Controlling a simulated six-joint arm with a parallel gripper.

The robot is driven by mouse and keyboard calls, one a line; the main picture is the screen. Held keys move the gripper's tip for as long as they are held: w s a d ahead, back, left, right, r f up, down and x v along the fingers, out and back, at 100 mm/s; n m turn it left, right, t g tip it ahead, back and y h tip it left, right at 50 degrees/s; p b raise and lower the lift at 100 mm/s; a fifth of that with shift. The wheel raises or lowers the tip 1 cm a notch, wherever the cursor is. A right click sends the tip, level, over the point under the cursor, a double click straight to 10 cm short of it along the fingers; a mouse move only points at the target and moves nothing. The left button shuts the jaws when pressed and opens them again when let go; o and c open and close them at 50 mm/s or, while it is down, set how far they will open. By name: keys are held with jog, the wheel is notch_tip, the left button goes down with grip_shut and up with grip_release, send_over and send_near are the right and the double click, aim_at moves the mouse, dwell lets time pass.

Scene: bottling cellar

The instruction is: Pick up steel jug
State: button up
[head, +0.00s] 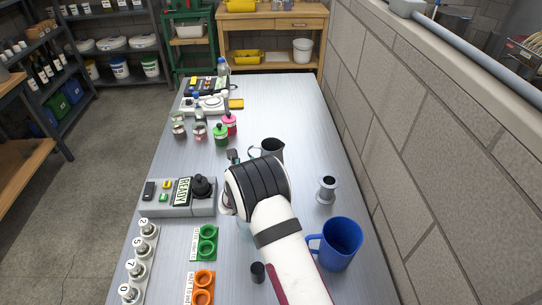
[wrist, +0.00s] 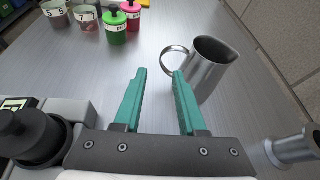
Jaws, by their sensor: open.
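The steel jug (wrist: 207,68) stands upright on the table in the wrist view, beyond and a little right of my gripper (wrist: 160,72). Its ring handle (wrist: 174,62) faces left and lies just ahead of the fingertips. My gripper's two green fingers are open with nothing between them. In the head view the jug (head: 272,148) shows behind my arm, its lower part partly hidden. My gripper is mostly hidden by my wrist there; a small part of it (head: 233,156) shows left of the jug.
A control box with a black knob (head: 202,187) stands left of my arm. A grey metal spool-shaped piece (head: 327,189) and a blue mug (head: 340,243) stand right. Pink and green bottles (head: 220,134) stand further back left. The wall (head: 400,130) runs along the right side.

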jog(key=x, duration=0.9)
jog(key=shift+s+f, duration=0.1)
jog(key=shift+f, duration=0.05)
grip_shut()
dwell(1.0)
